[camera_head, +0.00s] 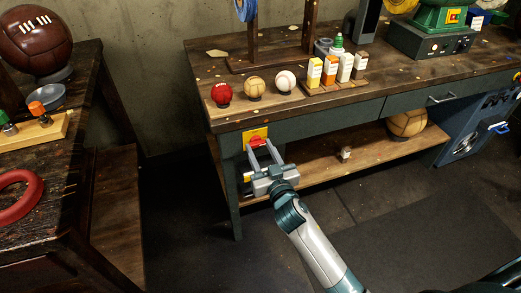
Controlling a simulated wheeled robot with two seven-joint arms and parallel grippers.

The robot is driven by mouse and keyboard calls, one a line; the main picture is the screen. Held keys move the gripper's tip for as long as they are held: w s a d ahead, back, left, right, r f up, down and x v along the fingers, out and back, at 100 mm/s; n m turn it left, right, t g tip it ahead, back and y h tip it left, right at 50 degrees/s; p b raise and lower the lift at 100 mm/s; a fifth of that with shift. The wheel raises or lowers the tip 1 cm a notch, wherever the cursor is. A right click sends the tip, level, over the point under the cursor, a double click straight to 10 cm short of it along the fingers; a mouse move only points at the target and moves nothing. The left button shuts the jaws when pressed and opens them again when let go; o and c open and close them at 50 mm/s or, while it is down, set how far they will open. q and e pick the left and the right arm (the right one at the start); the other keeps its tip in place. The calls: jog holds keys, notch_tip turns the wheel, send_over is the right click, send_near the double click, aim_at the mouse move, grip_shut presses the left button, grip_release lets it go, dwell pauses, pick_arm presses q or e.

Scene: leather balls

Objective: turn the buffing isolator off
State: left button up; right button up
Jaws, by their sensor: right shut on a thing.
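The buffing isolator is a yellow plate (249,133) with a red knob (257,141), on the front left corner of the long workbench, just under its top. My right gripper (260,147) reaches up to it from below, with a finger on each side of the red knob. It is shut on the knob and hides part of it and the lower plate. The knob's exact angle is too small to tell. My left gripper is out of view.
The workbench (225,115) overhangs the isolator; its lower shelf (330,165) holds a tan ball (407,123). Small balls and boxes stand on top. A dark side bench (85,130) with a brown ball (36,42) is at left. The floor between is clear.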

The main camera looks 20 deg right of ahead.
jog(key=n+p, duration=0.3)
jog(key=n, duration=0.5)
jog(key=n+p, duration=0.1)
jog(key=n, duration=0.3)
jog(key=shift+p, duration=0.3)
jog(key=n, duration=0.5)
jog(key=shift+n+p, duration=0.4)
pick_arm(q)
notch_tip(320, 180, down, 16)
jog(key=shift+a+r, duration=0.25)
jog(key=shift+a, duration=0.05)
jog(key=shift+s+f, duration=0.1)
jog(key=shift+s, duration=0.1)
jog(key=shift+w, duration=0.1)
pick_arm(e)
jog(key=o, duration=0.8)
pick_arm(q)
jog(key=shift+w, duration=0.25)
pick_arm(e)
jog(key=shift+o, duration=1.4)
